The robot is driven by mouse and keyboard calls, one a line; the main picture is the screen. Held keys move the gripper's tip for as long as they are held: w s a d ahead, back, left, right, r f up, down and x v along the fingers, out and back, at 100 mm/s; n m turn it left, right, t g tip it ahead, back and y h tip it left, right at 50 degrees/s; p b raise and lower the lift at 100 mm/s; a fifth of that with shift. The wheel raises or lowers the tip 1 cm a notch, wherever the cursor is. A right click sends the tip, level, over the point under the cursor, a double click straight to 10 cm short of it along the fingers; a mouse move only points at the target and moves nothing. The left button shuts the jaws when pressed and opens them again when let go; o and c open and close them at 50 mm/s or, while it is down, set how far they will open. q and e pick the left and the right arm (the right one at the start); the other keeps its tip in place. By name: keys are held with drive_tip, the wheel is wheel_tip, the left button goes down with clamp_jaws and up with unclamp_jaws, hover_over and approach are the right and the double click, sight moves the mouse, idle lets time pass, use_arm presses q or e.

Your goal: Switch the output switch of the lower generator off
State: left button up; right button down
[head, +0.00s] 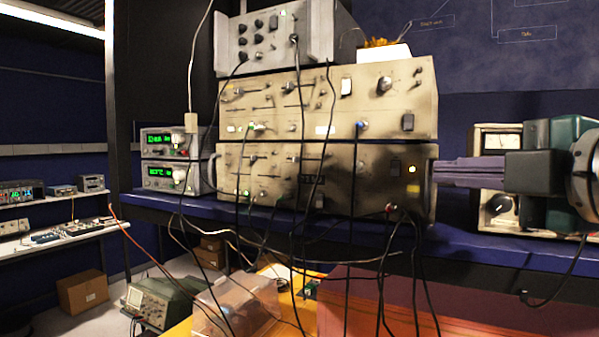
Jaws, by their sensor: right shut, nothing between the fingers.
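The lower generator (270,212) is a worn beige box on the blue bench, under a similar upper generator (290,96). Near the right end of its front is a small dark switch (395,168), which looks like the output switch. A small lamp (412,169) glows just right of it. I cannot tell the switch's position. My right gripper (438,172) comes in from the right, shut and empty. Its fingertips are level with the lamp, at the generator's right edge in the picture; whether they touch it is unclear. My left gripper is out of view.
Several dark cables (291,240) hang across the generator fronts. A grey instrument (320,30) sits on top of the stack. Two green-display units (163,176) stand to the left. A meter box (495,212) stands behind my right gripper. The blue bench edge (480,248) runs below.

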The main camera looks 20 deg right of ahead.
drive_tip(key=p, duration=0.4)
approach(395, 169)
drive_tip(key=w+a, duration=0.3)
drive_tip(key=w, duration=0.1)
drive_tip(key=shift+w+d+f+p, duration=0.2)
drive_tip(key=shift+w+d+p, duration=0.55)
drive_tip(key=shift+w+p, duration=0.2)
drive_tip(key=shift+w+d+f+p, duration=0.3)
drive_tip(key=shift+w+d, duration=0.1)
drive_tip(key=shift+d, duration=0.1)
